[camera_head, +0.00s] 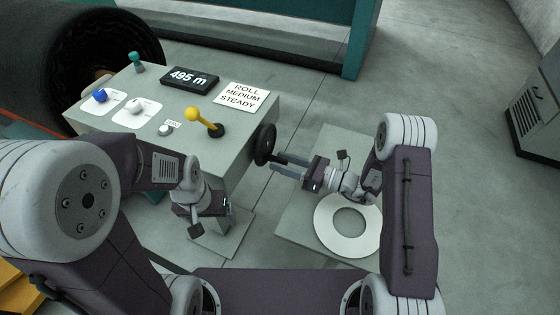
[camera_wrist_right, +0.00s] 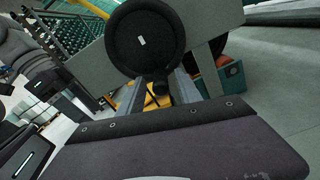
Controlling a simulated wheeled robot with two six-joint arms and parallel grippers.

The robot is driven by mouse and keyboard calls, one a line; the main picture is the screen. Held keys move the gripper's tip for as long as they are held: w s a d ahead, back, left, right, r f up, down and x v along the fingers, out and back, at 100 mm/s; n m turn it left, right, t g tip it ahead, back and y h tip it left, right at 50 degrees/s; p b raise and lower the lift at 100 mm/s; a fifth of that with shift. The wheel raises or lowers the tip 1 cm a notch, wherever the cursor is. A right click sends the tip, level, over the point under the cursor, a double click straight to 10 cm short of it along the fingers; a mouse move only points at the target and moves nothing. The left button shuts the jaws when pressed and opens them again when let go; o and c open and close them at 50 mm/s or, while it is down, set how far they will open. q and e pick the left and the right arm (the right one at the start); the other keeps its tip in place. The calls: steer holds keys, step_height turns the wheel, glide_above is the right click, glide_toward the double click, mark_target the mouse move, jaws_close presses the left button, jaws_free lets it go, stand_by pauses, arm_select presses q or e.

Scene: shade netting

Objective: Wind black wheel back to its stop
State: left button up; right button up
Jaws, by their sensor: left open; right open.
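The black wheel (camera_head: 265,144) is mounted upright on the right side of the grey console. It also shows in the right wrist view (camera_wrist_right: 145,38) as a dark disc with a small white mark near its middle. A small dark handle (camera_wrist_right: 160,88) sits at its lower rim. My right gripper (camera_head: 277,164) is open just right of the wheel, its fingers pointing at the wheel's lower part. In the right wrist view the handle appears between the fingertips; I cannot tell whether they touch it. My left gripper (camera_head: 218,203) is by the console's front; its fingers are hard to make out.
The console top (camera_head: 165,75) carries a yellow-knobbed lever (camera_head: 203,118), a display reading 495 m (camera_head: 189,78), a card reading ROLL MEDIUM STEADY (camera_head: 242,96), and blue, white and teal knobs. A white ring (camera_head: 328,241) lies on a grey plate below my right arm. A large dark roll (camera_head: 90,40) stands behind left.

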steer(key=shift+w+a, duration=0.25)
steer(key=shift+a, duration=0.15)
jaws_close()
